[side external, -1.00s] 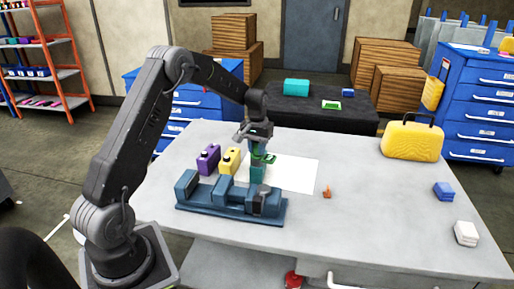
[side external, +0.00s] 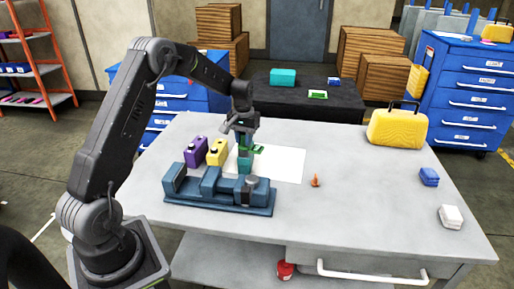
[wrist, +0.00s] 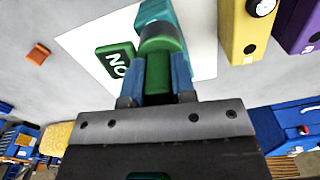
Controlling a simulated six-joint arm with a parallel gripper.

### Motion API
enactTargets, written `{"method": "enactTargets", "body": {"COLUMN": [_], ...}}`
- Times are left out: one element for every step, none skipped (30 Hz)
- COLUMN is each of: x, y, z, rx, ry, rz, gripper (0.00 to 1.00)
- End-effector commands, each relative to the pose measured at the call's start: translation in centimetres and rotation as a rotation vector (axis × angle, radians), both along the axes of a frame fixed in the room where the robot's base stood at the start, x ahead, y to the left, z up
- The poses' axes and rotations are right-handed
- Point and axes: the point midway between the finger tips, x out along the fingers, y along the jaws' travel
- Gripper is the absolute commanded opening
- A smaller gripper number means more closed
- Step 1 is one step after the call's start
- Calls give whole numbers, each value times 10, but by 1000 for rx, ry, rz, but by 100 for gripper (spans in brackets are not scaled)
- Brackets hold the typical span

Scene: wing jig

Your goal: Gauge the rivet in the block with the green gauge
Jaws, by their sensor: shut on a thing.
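My gripper (side external: 244,137) points down over the white sheet. In the wrist view its two blue-grey fingers (wrist: 155,85) are shut on the green gauge (wrist: 163,68), a round green piece. A green tag with white letters "NO" (wrist: 115,62) shows beside the gauge; I cannot tell whether it is joined to it. The teal block (side external: 244,166) stands upright directly below the gauge, behind the vise. Part of it shows beyond the gauge in the wrist view (wrist: 155,13). I cannot tell whether gauge and block touch. The rivet is hidden.
A blue vise (side external: 220,195) lies in front of the block. A purple container (side external: 195,152) and a yellow one (side external: 217,152) stand close on the left. A small orange piece (side external: 315,181) lies right of the white sheet (side external: 285,165).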

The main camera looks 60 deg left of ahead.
Motion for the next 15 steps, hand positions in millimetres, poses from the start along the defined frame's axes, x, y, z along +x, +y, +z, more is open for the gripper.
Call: {"method": "enactTargets", "body": {"x": [0, 0, 0, 0, 0, 0, 0, 0, 0, 0, 0, 0, 1, 1, 1], "y": [0, 0, 0, 0, 0, 0, 0, 0, 0, 0, 0, 0, 0, 0, 0], "z": [2, 4, 7, 10, 12, 15, 18, 20, 24, 26, 29, 32, 34, 36, 39], "rx": [0, 0, 1, 1, 1, 0, 1, 1, 2, 2, 2, 2, 2, 2, 2], "ry": [1, 1, 0, -1, -1, 0, -1, -1, -3, -3, -3, -3, -3, -3, -3], "rz": [-1, -1, -1, 0, 0, 0, 0, 0, 0, 0, 0, 0, 0, 0, 0], "gripper": [0, 0, 0, 0, 0, 0, 0, 0, 0, 0, 0, 0, 0, 0, 0]}}
